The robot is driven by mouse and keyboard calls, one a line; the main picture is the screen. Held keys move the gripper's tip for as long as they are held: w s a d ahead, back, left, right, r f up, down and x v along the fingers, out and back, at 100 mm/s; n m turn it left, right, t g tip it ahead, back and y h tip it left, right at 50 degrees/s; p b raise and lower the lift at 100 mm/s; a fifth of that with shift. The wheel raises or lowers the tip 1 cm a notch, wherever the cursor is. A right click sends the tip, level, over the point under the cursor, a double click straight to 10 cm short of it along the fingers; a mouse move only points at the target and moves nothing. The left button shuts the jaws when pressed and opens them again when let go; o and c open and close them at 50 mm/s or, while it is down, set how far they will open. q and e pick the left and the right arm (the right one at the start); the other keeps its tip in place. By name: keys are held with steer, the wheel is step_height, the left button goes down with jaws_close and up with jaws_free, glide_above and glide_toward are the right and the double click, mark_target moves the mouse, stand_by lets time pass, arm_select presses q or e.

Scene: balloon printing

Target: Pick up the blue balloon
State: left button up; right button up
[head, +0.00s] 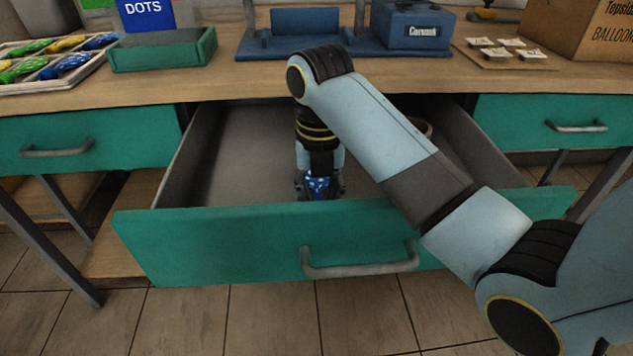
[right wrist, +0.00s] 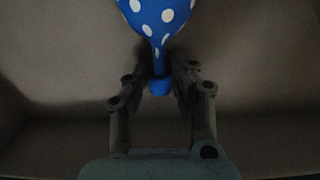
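The blue balloon (right wrist: 158,18) with white dots is uninflated and lies inside the open drawer (head: 235,160). In the right wrist view its wide part is at the top and its narrow neck and rim point down between my fingers. My right gripper (right wrist: 160,75) reaches down into the drawer with its fingers drawn in close on both sides of the neck, looking shut on it. In the head view the balloon (head: 318,187) shows as a small blue patch between the fingers of my right gripper (head: 319,190). My left gripper is out of view.
The drawer's green front (head: 220,245) and side walls surround my right gripper. On the tabletop stand a tray of coloured balloons (head: 50,62), a green box (head: 163,50), a blue stand (head: 305,20) and a cardboard box (head: 575,30). My right forearm crosses above the drawer.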

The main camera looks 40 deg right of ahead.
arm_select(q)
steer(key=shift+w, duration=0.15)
arm_select(e)
steer(key=shift+r, duration=0.3)
step_height(320, 180, up, 8)
steer(key=p, duration=0.4)
steer(key=shift+r+p, duration=0.2)
steer(key=shift+p, duration=0.15)
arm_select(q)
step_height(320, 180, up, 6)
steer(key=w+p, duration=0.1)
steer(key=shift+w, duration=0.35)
arm_select(e)
steer(key=shift+r, duration=0.5)
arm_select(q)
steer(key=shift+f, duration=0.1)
arm_select(e)
steer(key=shift+w+a, duration=0.1)
